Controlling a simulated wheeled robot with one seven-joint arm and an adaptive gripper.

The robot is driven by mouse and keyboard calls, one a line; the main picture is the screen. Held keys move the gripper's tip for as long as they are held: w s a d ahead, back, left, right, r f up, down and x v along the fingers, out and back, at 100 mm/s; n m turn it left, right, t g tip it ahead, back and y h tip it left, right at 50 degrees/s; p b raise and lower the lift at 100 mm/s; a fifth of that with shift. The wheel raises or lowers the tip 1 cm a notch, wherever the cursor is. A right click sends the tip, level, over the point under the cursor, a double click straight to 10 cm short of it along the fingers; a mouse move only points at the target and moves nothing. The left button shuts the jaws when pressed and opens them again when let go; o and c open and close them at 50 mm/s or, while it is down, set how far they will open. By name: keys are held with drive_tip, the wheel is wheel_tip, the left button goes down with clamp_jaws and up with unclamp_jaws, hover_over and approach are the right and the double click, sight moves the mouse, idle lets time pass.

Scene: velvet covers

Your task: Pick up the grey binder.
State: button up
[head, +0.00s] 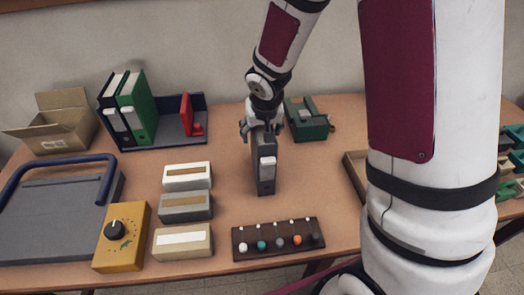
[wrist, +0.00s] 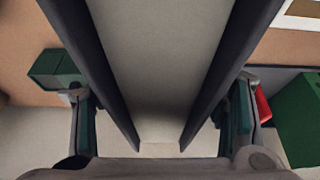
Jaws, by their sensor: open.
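The grey binder (head: 265,165) stands upright on the table in the middle of the head view, its spine with a pale label facing the camera. My gripper (head: 262,127) is over the binder's far upper end, with a finger on each side. In the wrist view the binder (wrist: 165,60) fills the middle, running between the two open fingers of my gripper (wrist: 163,125). Gaps show between each finger and the binder's covers. The far end of the binder is partly hidden by my gripper in the head view.
A blue tray (head: 180,135) holds a black binder, a green binder (head: 140,105) and a red item at left. A green device (head: 307,122) stands close right of my gripper. Stacked-looking boxes (head: 186,207) lie left; a knobbed board (head: 279,239) lies in front.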

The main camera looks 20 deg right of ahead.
clamp_jaws()
idle(0.3)
drive_tip(key=shift+r, duration=0.15)
